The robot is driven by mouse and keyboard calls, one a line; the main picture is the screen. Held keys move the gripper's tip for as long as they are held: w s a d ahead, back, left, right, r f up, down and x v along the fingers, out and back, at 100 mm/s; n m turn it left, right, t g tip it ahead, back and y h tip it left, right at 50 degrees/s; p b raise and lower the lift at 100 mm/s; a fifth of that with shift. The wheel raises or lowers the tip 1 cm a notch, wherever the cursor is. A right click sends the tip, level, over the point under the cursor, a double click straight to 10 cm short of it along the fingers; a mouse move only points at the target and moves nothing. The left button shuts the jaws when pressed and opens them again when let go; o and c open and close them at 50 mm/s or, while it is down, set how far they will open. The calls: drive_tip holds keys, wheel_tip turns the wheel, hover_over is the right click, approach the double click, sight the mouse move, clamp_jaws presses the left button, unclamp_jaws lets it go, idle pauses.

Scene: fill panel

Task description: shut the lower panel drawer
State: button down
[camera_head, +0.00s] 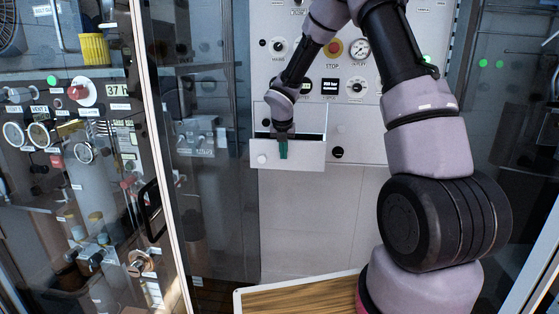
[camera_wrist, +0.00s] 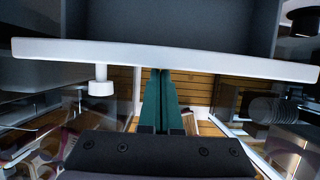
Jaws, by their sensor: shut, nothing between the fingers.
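The lower panel drawer (camera_head: 307,155) is white and stands pulled out from the panel, with its dark inside showing above the front. A round white knob (camera_head: 262,159) sits on the left of its front; the knob also shows in the wrist view (camera_wrist: 102,84). My gripper (camera_head: 283,150) has green fingers, shut and empty, pointing down at the drawer front. In the wrist view the gripper (camera_wrist: 160,75) reaches the edge of the drawer front (camera_wrist: 220,62), on the knob's side. I cannot tell whether the fingertips touch it.
The panel above holds a red stop button (camera_head: 333,48), a gauge (camera_head: 359,48) and several knobs. A glass door with a black handle (camera_head: 151,210) stands at the left, before a bench of gauges and valves. A wooden surface (camera_head: 300,297) lies below; the panel under the drawer is bare.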

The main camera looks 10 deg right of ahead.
drive_tip(key=w, duration=0.1)
drive_tip(key=w+d, duration=0.1)
drive_tip(key=w, duration=0.3)
drive_tip(key=shift+w+d, duration=0.2)
drive_tip(key=shift+d, duration=0.15)
